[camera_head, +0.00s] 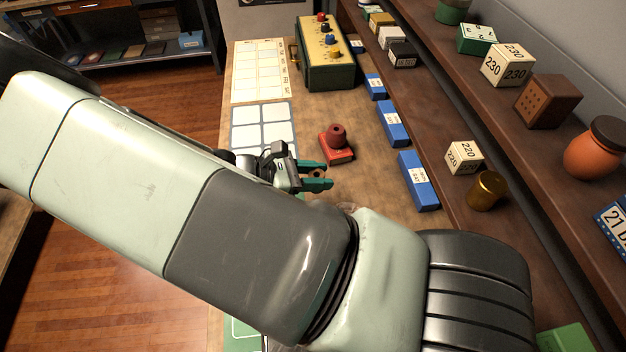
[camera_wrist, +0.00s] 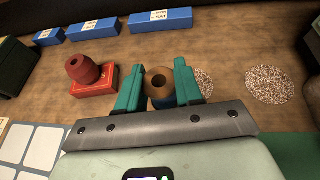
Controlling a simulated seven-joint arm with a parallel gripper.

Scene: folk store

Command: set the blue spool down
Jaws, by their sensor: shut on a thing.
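The blue spool (camera_wrist: 161,98) has a tan top with a dark centre hole and a strip of blue below it. It is upright between the teal fingers of my gripper (camera_wrist: 159,88), which is shut on it. In the head view my gripper (camera_head: 314,177) is over the wooden table (camera_head: 360,185), and only the spool's brown top (camera_head: 317,173) shows between the fingers. I cannot tell whether the spool's base touches the table.
A red spool (camera_head: 337,133) stands on a red box (camera_head: 338,152) close by. Blue boxes (camera_head: 418,180) line the shelf side. A white grid card (camera_head: 263,126) lies left. Two speckled round patches (camera_wrist: 270,84) lie right of my gripper in the wrist view.

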